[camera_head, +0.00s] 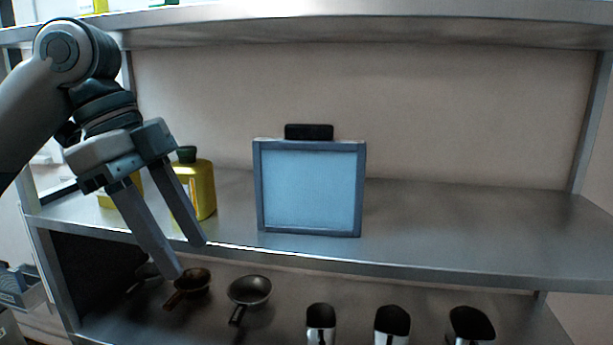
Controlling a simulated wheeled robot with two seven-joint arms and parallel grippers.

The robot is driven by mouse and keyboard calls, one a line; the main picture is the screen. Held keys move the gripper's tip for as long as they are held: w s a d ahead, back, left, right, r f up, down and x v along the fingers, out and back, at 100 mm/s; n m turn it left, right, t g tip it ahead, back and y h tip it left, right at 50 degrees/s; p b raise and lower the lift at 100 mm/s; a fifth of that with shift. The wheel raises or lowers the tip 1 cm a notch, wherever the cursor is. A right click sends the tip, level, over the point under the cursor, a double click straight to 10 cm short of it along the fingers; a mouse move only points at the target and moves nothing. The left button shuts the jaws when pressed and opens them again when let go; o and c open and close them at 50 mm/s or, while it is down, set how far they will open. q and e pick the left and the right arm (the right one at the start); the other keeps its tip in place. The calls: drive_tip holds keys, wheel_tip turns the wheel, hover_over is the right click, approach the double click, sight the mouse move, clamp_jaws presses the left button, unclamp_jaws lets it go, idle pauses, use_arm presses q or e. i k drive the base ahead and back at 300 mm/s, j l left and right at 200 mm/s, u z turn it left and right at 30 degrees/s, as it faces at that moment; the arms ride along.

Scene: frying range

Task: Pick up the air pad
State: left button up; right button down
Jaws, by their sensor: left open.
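The air pad (311,188) looks like a flat, light blue square panel in a grey frame. It stands upright near the front edge of the middle metal shelf, with a black block (309,132) showing just above its top edge. My left gripper (190,259) is open and empty, with its two fingers pointing down and to the right. It is left of the pad and apart from it, in front of the shelf's front edge. My right gripper is not in view.
A yellow bottle (204,190) with a dark cap stands behind my left gripper on the middle shelf (480,225). The shelf right of the pad is clear. Pans (249,290) and metal scoops (392,322) lie on the lower shelf. An upper shelf (400,25) runs overhead.

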sight(308, 181)
drive_tip(key=i, duration=0.85)
